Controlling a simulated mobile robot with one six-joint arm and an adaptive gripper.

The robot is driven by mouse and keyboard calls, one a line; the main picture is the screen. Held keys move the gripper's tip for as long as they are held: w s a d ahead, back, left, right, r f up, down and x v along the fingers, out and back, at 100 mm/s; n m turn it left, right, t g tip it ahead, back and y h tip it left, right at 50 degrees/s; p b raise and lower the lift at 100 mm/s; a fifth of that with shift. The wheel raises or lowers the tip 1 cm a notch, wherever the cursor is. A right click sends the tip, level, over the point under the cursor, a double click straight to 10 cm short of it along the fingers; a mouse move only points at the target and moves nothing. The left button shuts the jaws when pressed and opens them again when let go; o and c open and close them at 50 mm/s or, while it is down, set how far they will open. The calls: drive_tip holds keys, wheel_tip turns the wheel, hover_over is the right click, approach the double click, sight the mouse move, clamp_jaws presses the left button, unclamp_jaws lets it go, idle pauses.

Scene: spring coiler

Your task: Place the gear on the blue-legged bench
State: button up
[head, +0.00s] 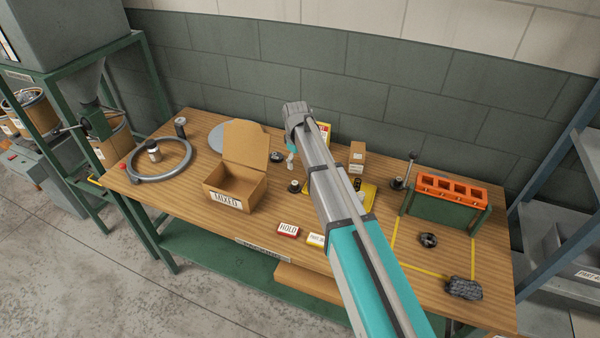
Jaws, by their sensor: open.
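A small dark ring-shaped part (428,240), which looks like the gear, lies flat inside a yellow-taped area on the wooden table, right of my arm. My gripper (291,163) shows only as a small piece hanging below the far end of my arm, above the table's middle. It is open, with nothing visible in it, and is well away from the ring-shaped part. A grey bench with blue posts (549,157) stands at the right edge, partly cut off.
The green-legged wooden table (190,225) holds an open box marked MIXED (232,190), a grey ring (180,172), an orange slotted block on a green stand (452,188) and a dark rough lump (464,289). My arm hides part of a yellow tray (368,194).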

sight(295, 183)
drive_tip(key=shift+w+a+r+n, duration=0.3)
drive_tip(key=shift+w+a, duration=0.3)
drive_tip(key=shift+a, duration=0.2)
drive_tip(key=shift+w+d, duration=0.1)
drive_tip(key=shift+f, duration=0.15)
wheel_tip(295, 183, down, 8)
drive_tip(key=b, duration=0.8)
drive_tip(key=shift+f, duration=0.15)
drive_tip(key=shift+d+f+b, duration=0.1)
drive_tip(key=shift+f+b, duration=0.05)
drive_tip(key=shift+b, duration=0.25)
wheel_tip(295, 183, down, 5)
drive_tip(key=b, duration=0.5)
drive_tip(key=shift+d, duration=0.1)
